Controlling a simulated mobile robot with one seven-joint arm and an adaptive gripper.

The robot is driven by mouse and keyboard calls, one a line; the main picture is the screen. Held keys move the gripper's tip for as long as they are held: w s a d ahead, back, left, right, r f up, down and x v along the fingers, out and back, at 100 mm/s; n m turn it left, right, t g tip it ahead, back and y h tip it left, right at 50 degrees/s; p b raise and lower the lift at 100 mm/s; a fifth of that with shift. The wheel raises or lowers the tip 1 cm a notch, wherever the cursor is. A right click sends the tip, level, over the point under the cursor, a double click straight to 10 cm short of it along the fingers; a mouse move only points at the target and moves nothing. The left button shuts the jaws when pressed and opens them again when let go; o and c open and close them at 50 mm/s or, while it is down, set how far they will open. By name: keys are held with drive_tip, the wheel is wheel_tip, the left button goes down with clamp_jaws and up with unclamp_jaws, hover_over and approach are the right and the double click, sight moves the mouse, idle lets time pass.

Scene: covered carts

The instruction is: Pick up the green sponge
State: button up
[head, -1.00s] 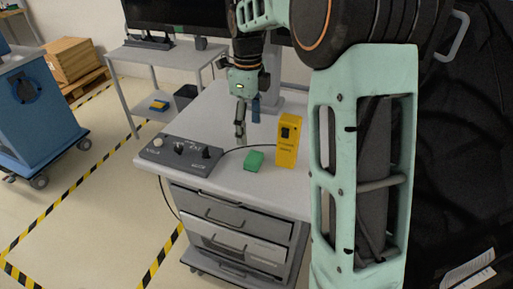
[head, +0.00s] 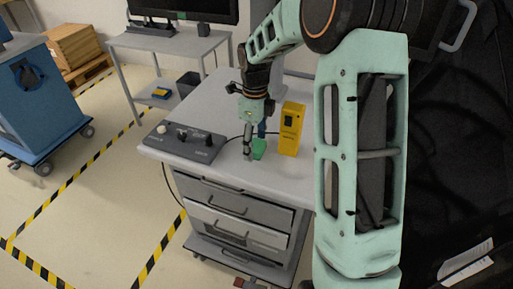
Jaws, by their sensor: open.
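The green sponge (head: 259,149) lies on the grey top of the drawer cart (head: 224,103), just left of a yellow box. My gripper (head: 254,151) points down over the cart top at the sponge. One finger shows just left of the sponge and covers part of its left side. The other finger, dark blue in this view, shows behind the sponge. The jaws are open. I cannot tell whether either finger touches the sponge.
The yellow box (head: 291,129) stands upright close to the right of the sponge. A dark control panel (head: 184,142) with knobs lies to the left, and a cable runs from it. A monitor table (head: 165,44) and a blue cart (head: 35,100) stand behind.

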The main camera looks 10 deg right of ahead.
drive_tip(key=c, duration=1)
drive_tip(key=shift+r, duration=0.15)
drive_tip(key=shift+w+r, duration=0.1)
drive_tip(key=shift+r, duration=0.5)
drive_tip(key=shift+s+r+b, duration=0.35)
drive_tip(key=shift+s+r, duration=1.6)
drive_tip(key=shift+s, duration=0.4)
drive_tip(key=shift+s+r+b, duration=0.4)
drive_tip(key=shift+s+r, duration=1.5)
drive_tip(key=shift+s, duration=0.5)
drive_tip(key=shift+s+r+b, duration=0.35)
drive_tip(key=shift+s+r, duration=1.6)
drive_tip(key=shift+s, duration=0.4)
